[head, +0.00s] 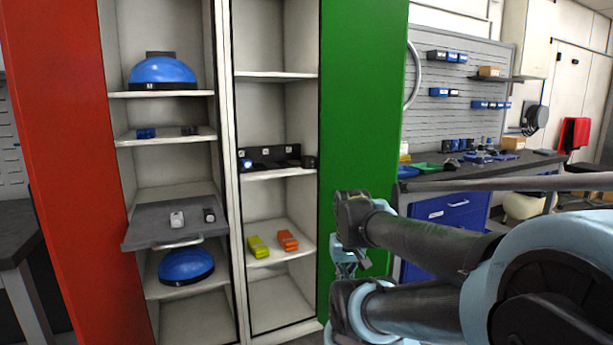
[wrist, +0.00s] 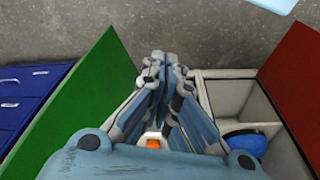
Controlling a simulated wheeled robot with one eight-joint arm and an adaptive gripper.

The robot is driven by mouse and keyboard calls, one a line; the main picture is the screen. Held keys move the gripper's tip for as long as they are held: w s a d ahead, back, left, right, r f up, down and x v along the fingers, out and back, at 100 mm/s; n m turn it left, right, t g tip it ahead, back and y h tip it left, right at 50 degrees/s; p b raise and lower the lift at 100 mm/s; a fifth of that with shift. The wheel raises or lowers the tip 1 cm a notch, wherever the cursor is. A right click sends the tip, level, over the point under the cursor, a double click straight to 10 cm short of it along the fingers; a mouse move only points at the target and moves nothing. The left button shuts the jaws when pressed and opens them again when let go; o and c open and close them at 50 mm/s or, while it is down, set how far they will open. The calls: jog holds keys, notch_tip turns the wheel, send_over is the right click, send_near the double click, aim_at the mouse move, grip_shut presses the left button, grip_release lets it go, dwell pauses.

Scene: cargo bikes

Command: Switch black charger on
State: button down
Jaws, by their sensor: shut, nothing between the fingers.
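A small black device (head: 209,214), which may be the black charger, stands on a grey pull-out tray (head: 150,234) in the left column of the cabinet. A similar white device (head: 177,219) stands left of it. A black unit with several bays (head: 262,163) sits on a right-column shelf; I cannot tell whether it is a charger. No switch can be made out. My gripper (head: 345,266) is in front of the open green door, right of the cabinet and apart from these things. In the wrist view my gripper (wrist: 165,66) is shut and empty.
The cabinet has an open red door (head: 56,150) and an open green door (head: 362,110). Blue helmets (head: 163,73) are on left shelves. Yellow (head: 258,246) and orange (head: 288,240) blocks lie on a low right shelf. A workbench (head: 480,165) with blue drawers stands at right.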

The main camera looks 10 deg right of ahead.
aim_at(312, 171)
jog(key=w+a+r+m+t+y, duration=0.2)
jog(key=w+r+m, duration=0.25)
jog(key=w, duration=0.35)
jog(key=w+a+r+m+t+y, duration=0.2)
jog(key=w+r+m, duration=0.1)
jog(key=w+m, duration=0.4)
jog(key=w+a+r+m+t+y, duration=0.2)
jog(key=w+a+r+m, duration=0.15)
jog(key=w, duration=0.55)
jog(key=w+d+r+m+t, duration=0.3)
jog(key=w+d+m, duration=0.3)
jog(key=w+m, duration=0.2)
jog(key=w+d+r+m+t, duration=0.3)
jog(key=w+d+m+t, duration=0.1)
jog(key=w+m, duration=0.5)
jog(key=shift+w+d+r+m+t+h, duration=0.3)
jog(key=shift+w+d+r+h, duration=0.1)
jog(key=shift+w+d, duration=0.5)
jog(key=x, duration=1.4)
